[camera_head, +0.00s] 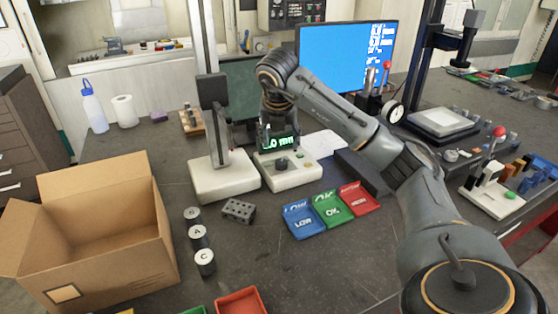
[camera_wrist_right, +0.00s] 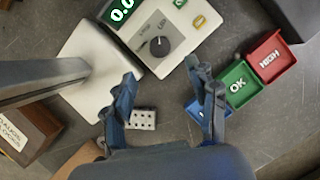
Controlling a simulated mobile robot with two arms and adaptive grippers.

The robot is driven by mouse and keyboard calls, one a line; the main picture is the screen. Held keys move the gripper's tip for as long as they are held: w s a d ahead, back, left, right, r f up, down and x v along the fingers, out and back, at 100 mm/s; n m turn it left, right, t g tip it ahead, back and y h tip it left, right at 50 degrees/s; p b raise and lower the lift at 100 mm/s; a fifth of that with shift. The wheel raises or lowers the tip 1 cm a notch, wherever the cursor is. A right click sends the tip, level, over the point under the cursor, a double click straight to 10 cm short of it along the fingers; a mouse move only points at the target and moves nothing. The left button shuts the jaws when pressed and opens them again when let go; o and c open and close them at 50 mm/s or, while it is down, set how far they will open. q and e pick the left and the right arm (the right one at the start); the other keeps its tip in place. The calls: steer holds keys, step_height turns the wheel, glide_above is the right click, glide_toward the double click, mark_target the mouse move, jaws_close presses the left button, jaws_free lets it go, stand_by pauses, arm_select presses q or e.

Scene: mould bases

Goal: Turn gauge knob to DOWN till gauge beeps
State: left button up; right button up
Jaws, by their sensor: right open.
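The gauge box (camera_head: 300,179) is white with a green-lit display (camera_head: 282,143) and stands on the grey bench in the head view. Its dark round knob (camera_head: 281,164) is on the top face. In the right wrist view the knob (camera_wrist_right: 159,46) is a dark dial with a pointer mark, and small lettering beside it is hard to read. My right gripper (camera_wrist_right: 166,82) is open and empty, with its blue fingers apart. It hangs above the gauge area, and the knob lies beyond the fingertips in the wrist view. I see no contact. My left gripper is out of view.
A white-based stand (camera_head: 225,183) with an upright post is left of the gauge. Blue (camera_head: 303,232), green (camera_head: 334,221) and red (camera_head: 361,208) trays lie right of it. A holed block (camera_head: 238,211) and several labelled cylinders are in front. An open cardboard box (camera_head: 150,268) is at left.

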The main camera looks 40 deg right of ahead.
mark_target(281, 162)
steer(key=p+x, duration=0.1)
steer(key=x, duration=0.8)
steer(key=shift+w+d+f+p, duration=0.1)
steer(key=shift+f+p, duration=0.2)
steer(key=shift+c, duration=0.4)
steer(key=c, duration=1.1)
